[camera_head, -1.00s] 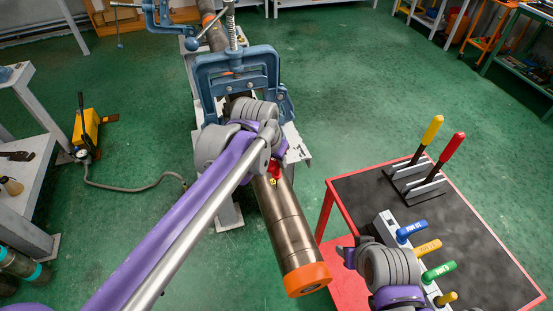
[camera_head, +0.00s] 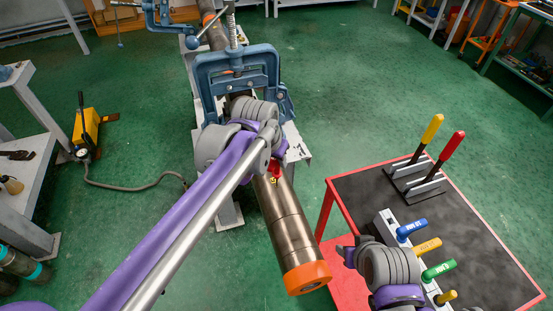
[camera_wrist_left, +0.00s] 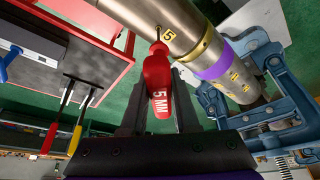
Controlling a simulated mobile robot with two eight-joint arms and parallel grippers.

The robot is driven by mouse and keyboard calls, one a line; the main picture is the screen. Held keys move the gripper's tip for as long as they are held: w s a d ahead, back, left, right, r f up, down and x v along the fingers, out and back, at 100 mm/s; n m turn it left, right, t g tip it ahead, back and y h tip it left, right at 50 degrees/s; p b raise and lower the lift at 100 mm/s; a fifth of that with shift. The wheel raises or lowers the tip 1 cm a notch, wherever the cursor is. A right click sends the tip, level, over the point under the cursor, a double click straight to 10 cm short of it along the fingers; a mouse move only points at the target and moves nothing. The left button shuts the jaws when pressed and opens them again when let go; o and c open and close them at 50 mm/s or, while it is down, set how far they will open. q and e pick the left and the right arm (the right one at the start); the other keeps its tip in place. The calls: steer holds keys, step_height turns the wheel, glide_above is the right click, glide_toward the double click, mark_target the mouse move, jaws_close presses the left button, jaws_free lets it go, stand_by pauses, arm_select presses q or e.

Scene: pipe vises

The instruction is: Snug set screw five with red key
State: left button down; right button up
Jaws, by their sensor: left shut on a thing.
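The red key (camera_wrist_left: 157,78), marked 5 MM, is upright between the two dark fingers of my left gripper (camera_wrist_left: 160,72), which is shut on its handle. Its thin shank reaches the steel pipe (camera_wrist_left: 192,32) beside a yellow patch marked 5 (camera_wrist_left: 168,34). Whether the tip sits in the set screw is too small to tell. In the head view the red key (camera_head: 274,169) shows just past my left wrist, over the pipe (camera_head: 284,222). My right gripper (camera_head: 347,256) is at the cart's near-left edge, its fingers mostly hidden.
A blue pipe vise (camera_head: 236,72) holds the pipe behind my left wrist. The red-edged cart (camera_head: 478,222) carries a rack of coloured handles, including a blue one (camera_head: 411,229), and a stand with yellow (camera_head: 432,130) and red (camera_head: 453,147) handles. Green floor is open beyond the cart.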

arm_select(q)
steer(key=shift+s+f, duration=0.15)
steer(key=shift+f, duration=0.2)
steer(key=m, duration=0.1)
steer(key=m+g+h, duration=0.1)
steer(key=m, duration=0.1)
steer(key=shift+a+m, duration=0.2)
steer(key=shift+m, duration=0.1)
steer(key=shift+m+g+h, duration=0.3)
steer(key=shift+m+h, duration=0.1)
steer(key=shift+m, duration=0.8)
steer(key=shift+w+m+g, duration=0.25)
steer(key=shift+m+g, duration=0.15)
steer(key=shift+m, duration=0.7)
steer(key=m+g+p, duration=0.1)
steer(key=m, duration=0.2)
steer(key=shift+w+a+h, duration=0.1)
steer(key=shift+h, duration=0.2)
steer(key=shift+m+g, duration=0.3)
steer(key=shift+m, duration=0.1)
